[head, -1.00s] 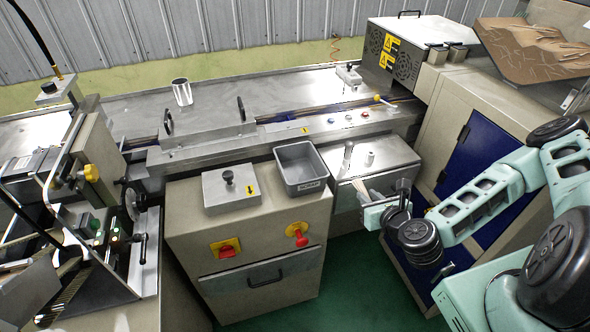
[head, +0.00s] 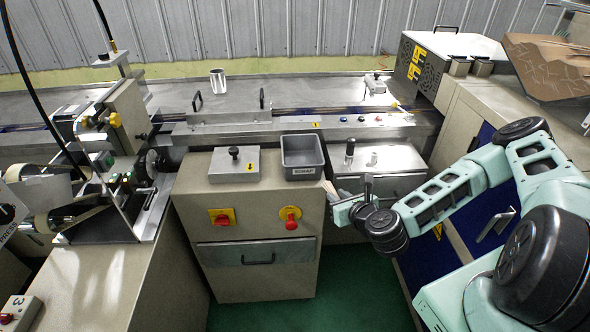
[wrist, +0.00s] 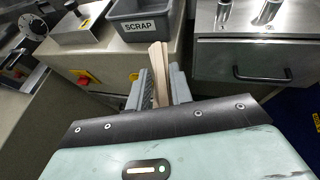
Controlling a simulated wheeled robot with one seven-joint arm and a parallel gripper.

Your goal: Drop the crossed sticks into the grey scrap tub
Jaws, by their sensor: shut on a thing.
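The grey scrap tub (head: 303,157) stands on the beige cabinet, labelled SCRAP, and its inside looks empty in the head view. It also shows at the top of the wrist view (wrist: 140,27). My gripper (wrist: 160,92) is shut on the wooden sticks (wrist: 158,62), which point away from the palm towards the tub. In the head view, my gripper (head: 338,208) is in front of and below the tub, at the cabinet's right side. The sticks (head: 328,188) are mostly hidden there. They are apart from the tub, outside it.
A steel plate with a black knob (head: 234,165) lies left of the tub. A metal drawer unit (head: 380,170) with upright posts stands to the right. A red knob (head: 290,217) sticks out of the cabinet front below the tub. Green floor is clear in front.

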